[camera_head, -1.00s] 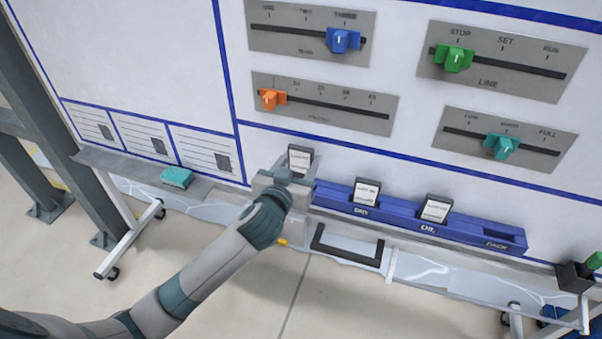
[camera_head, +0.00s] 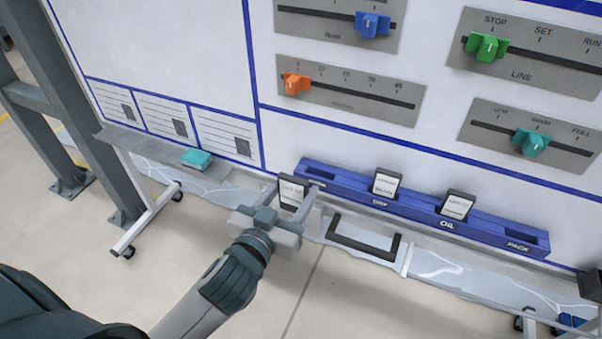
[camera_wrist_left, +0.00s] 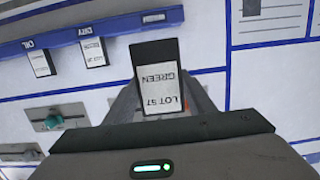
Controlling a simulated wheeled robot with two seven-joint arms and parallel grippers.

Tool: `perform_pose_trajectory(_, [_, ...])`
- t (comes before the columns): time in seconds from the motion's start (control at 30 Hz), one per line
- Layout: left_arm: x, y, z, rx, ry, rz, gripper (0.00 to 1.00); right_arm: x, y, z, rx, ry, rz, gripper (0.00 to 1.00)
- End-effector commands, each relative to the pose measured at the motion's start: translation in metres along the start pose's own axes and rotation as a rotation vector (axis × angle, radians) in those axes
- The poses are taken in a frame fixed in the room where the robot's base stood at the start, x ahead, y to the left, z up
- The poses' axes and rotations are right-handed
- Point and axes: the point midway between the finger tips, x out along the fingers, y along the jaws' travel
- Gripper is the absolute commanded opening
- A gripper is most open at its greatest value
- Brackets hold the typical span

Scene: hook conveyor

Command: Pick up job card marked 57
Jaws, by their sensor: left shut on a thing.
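The job card (camera_head: 292,192), dark with a white label, is held between the fingers of my left gripper (camera_head: 296,202). In the left wrist view the card (camera_wrist_left: 159,82) shows upside-down text reading "LOT 57 GREEN". My left gripper is shut on it, in front of the board and clear of the blue rack (camera_head: 405,207). Two other cards stand in the rack: one at the slot left of "OIL" (camera_head: 386,183) and one above "OIL" (camera_head: 456,205). The rack's far left slot and the "PACK" slot look empty. My right gripper is not in view.
Slider panels with blue (camera_head: 372,24), orange (camera_head: 294,84), green (camera_head: 487,46) and teal (camera_head: 530,143) knobs are on the board above the rack. A black handle (camera_head: 362,243) lies below it. A teal block (camera_head: 196,158) sits on the left ledge.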

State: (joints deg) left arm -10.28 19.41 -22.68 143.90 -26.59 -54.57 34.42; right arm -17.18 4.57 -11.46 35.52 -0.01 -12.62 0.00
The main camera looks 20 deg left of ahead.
Motion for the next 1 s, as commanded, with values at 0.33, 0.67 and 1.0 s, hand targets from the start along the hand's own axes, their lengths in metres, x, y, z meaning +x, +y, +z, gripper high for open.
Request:
perform_pose_trajectory(0.33, [-0.029,0.0,0.003,0.001,-0.002,-0.001,0.27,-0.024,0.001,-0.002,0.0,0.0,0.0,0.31])
perform_pose_trajectory(0.67, [-0.034,0.0,0.005,0.001,0.0,0.0,0.27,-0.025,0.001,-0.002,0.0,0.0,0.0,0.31])
perform_pose_trajectory(1.0, [-0.033,0.0,0.005,0.001,0.0,0.0,0.27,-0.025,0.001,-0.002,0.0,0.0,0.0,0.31])
